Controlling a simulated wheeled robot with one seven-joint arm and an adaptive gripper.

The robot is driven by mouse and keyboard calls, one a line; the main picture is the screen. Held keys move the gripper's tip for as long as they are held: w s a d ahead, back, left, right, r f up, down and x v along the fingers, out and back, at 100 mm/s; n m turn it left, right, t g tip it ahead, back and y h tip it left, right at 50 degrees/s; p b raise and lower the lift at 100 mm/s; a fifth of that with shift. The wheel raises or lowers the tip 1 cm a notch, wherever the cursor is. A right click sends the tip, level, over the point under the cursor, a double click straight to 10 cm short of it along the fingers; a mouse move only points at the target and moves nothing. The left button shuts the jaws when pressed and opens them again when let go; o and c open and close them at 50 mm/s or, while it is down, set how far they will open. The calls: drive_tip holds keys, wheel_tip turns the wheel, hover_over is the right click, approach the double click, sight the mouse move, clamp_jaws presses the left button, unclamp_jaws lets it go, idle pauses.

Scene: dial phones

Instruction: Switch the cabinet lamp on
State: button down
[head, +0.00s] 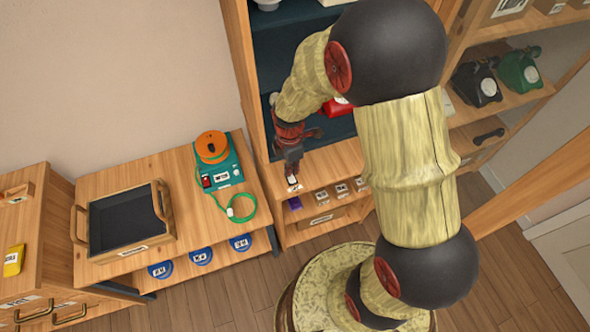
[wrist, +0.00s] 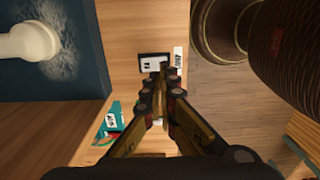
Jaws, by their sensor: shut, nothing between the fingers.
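The cabinet (head: 247,75) has a dark blue interior and a wooden front ledge. My gripper (head: 293,172) is shut and empty, pointing down at the left end of that ledge. In the wrist view its fingertips (wrist: 163,69) meet at the edge of a small black-framed switch plate (wrist: 152,61). I cannot tell whether they touch it, and they hide part of it. A white label (wrist: 178,59) lies beside the plate. A white rounded fitting, perhaps the lamp (wrist: 28,42), stands against the blue interior with a pale speckled patch around it. I cannot tell whether it is lit.
A red phone (head: 338,107) sits inside the cabinet, partly behind my arm. A teal device with an orange reel (head: 212,147) and a black tray (head: 125,217) are on the left bench. Dark and green phones (head: 519,72) stand right.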

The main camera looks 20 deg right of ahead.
wheel_tip(320, 180, up, 10)
drive_tip(key=s+p, duration=0.1)
drive_tip(key=shift+s+p, duration=0.25)
drive_tip(key=shift+p, duration=0.05)
idle(0.3)
drive_tip(key=s+r+m+t, duration=0.2)
drive_tip(key=s+r+m, duration=0.3)
drive_tip(key=r+m, duration=0.1)
drive_tip(key=s+d+r+m+t, duration=0.1)
drive_tip(key=s+r+m, duration=0.4)
drive_tip(key=r, duration=0.4)
drive_tip(key=s+d+r+m+t, duration=0.1)
drive_tip(key=s+r+m+t, duration=0.1)
drive_tip(key=s+r+m, duration=0.2)
wheel_tip(320, 180, up, 4)
drive_tip(key=m, duration=0.3)
drive_tip(key=shift+s+t, duration=0.3)
drive_tip(key=shift+s, duration=0.1)
